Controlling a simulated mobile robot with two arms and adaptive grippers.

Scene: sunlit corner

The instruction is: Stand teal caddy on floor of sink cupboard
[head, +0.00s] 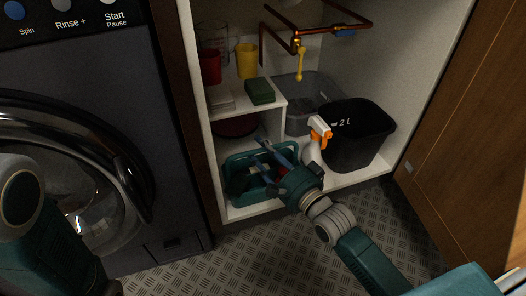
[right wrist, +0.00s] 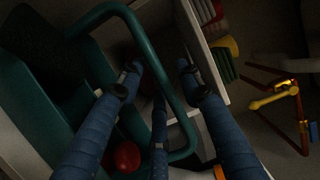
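The teal caddy (head: 240,199) is at the front left of the sink cupboard's floor (head: 345,181), below the small shelf, and looks upright. Dark contents and a red round item (right wrist: 126,155) show in it. My right gripper (head: 266,148) reaches in over the caddy from the front right. In the right wrist view the caddy's handle (right wrist: 152,50) runs between the blue fingertips (right wrist: 160,70). The fingers are spread with gaps beside the handle. Whether any finger touches it is hard to tell. My left arm is at the lower left of the head view; its gripper is out of view.
A white and orange spray bottle (head: 319,135) stands right of the caddy. A black bin (head: 362,140) and a clear grey tub (head: 312,88) are beyond it. The shelf (head: 241,103) holds cups and a green block (head: 259,91). The cupboard door (head: 475,110) hangs open at right.

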